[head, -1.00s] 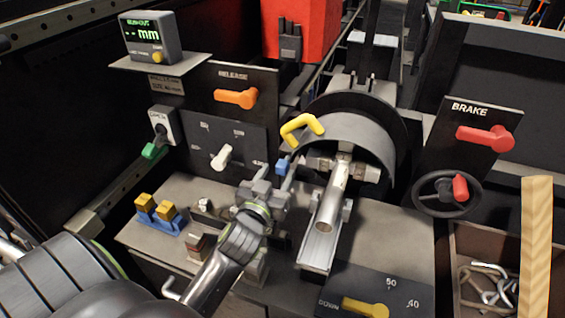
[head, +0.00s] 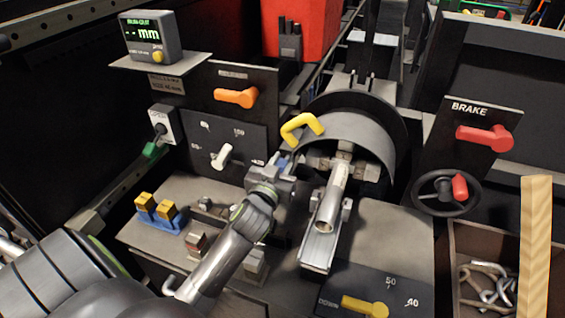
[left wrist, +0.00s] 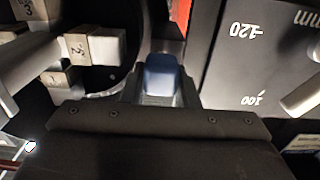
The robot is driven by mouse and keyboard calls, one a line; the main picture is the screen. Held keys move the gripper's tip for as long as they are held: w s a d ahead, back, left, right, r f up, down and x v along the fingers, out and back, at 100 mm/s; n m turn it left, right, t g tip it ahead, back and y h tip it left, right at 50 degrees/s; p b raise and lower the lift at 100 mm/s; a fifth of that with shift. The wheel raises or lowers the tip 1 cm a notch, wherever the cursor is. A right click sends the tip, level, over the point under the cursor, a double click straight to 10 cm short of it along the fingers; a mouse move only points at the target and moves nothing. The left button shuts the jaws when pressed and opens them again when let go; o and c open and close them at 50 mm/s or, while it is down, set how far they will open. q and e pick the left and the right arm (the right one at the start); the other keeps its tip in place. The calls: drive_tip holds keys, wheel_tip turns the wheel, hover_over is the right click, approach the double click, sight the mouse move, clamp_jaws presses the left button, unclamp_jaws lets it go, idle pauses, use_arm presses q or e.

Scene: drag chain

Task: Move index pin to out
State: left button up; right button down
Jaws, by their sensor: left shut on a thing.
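A blue knob (left wrist: 162,74), which I take for the index pin, sits between the fingers of my left gripper (head: 284,172) in the left wrist view. The gripper is shut on it beside the left rim of the grey chuck housing (head: 340,128). In the head view the fingers mostly hide the knob. The shaft behind the knob is hidden, so I cannot tell how far out it is. My right gripper is not in view.
A metal tube (head: 331,197) lies close to the right of my gripper, ending at the chuck jaws. A yellow handle (head: 301,127) stands just above. The white-lever dial panel (head: 240,140) is to the left. Blocks in a blue holder (head: 158,214) stand farther left.

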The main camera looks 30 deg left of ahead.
use_arm(q)
clamp_jaws()
drive_tip(key=shift+p+v, duration=0.3)
drive_tip(key=shift+v, duration=0.85)
drive_tip(key=o, duration=0.6)
unclamp_jaws()
drive_tip(key=shift+f, duration=0.15)
drive_tip(key=o, duration=0.3)
drive_tip(key=shift+s, duration=0.15)
drive_tip(key=p+v, duration=0.5)
drive_tip(key=v, duration=1.2)
drive_tip(key=shift+s+d+p, duration=0.2)
drive_tip(key=shift+p, duration=0.2)
